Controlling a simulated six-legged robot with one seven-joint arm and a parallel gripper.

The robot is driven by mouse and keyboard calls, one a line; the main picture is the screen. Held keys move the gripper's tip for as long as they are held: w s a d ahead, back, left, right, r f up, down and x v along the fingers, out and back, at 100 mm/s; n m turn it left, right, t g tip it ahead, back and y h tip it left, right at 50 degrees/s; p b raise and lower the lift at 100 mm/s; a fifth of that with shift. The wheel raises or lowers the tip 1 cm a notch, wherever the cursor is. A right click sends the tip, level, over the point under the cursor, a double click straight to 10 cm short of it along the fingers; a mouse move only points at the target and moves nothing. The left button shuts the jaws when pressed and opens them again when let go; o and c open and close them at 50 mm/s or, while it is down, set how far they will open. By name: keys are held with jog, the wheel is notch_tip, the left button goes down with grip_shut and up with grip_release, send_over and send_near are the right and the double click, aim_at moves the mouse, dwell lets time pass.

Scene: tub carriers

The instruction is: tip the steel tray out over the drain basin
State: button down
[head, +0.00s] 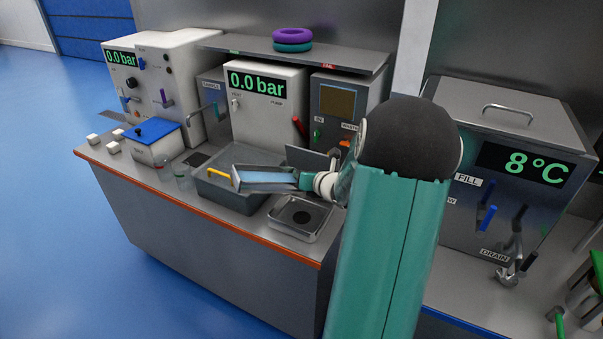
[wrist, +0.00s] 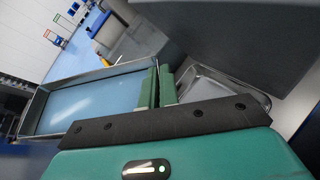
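The steel tray (head: 268,187) is held up above the bench, over the grey tub. It is shallow with a flat pale blue surface inside, which may be liquid or a reflection; it looks about level in the head view. In the wrist view the tray (wrist: 95,105) fills the left side. My gripper (wrist: 158,88) has its two green fingers closed on the tray's near end wall; in the head view my gripper (head: 308,181) is partly hidden by my arm. The drain basin (head: 286,232), a square steel basin with a dark round patch, sits right of the tub.
The grey tub (head: 243,203) stands below the tray, with a yellow bar (head: 219,172) near its left side. Machines line the back; an 8°C tank (head: 470,205) stands right. An orange edge (head: 200,211) runs along the bench front.

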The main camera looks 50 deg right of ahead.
notch_tip(320, 180, down, 6)
jog(key=m+t+y, duration=0.3)
jog(key=m+t, duration=0.1)
jog(key=m, duration=0.6)
jog(key=shift+f, duration=0.25)
dwell(0.6)
